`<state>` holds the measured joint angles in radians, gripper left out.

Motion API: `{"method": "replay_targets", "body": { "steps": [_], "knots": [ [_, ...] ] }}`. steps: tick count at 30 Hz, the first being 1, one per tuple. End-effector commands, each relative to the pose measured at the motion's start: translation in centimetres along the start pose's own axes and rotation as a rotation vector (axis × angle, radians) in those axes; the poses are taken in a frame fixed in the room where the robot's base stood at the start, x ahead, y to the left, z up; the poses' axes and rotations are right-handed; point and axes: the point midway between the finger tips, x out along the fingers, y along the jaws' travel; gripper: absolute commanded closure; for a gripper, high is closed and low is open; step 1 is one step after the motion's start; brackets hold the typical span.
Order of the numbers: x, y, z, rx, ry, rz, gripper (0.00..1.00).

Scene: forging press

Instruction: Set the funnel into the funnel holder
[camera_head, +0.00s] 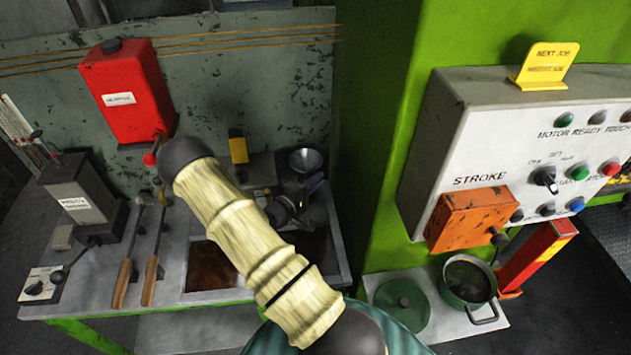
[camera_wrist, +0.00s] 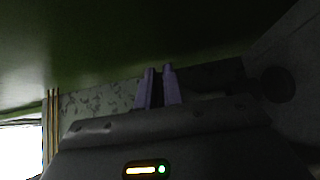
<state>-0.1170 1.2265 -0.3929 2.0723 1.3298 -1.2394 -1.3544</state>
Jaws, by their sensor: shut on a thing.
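The grey metal funnel (camera_head: 306,160) shows in the head view near the back right of the bench, its wide mouth facing up. My gripper (camera_head: 297,190) is a dark shape directly below it, partly hidden by my arm, and appears shut on the funnel. In the wrist view, my gripper's two purplish fingers (camera_wrist: 158,88) stand close together with a narrow dark gap between them; the funnel cannot be made out there. I cannot pick out the funnel holder with certainty; a dark box (camera_head: 262,169) stands just left of the funnel.
A red box (camera_head: 126,92) is on the back panel. Two wooden-handled tools (camera_head: 124,275) lie on the bench left of a rusty recess (camera_head: 212,264). The green press column (camera_head: 378,130) and control box (camera_head: 440,120) rise close on the right. A green pot (camera_head: 467,281) stands low right.

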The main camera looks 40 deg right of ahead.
Motion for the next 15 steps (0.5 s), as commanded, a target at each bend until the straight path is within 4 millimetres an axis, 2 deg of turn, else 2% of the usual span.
{"method": "replay_targets", "body": {
  "steps": [15],
  "knots": [
    [0.01, -0.97, 0.0, 0.001, 0.0, 0.001, 1.0]
  ]
}}
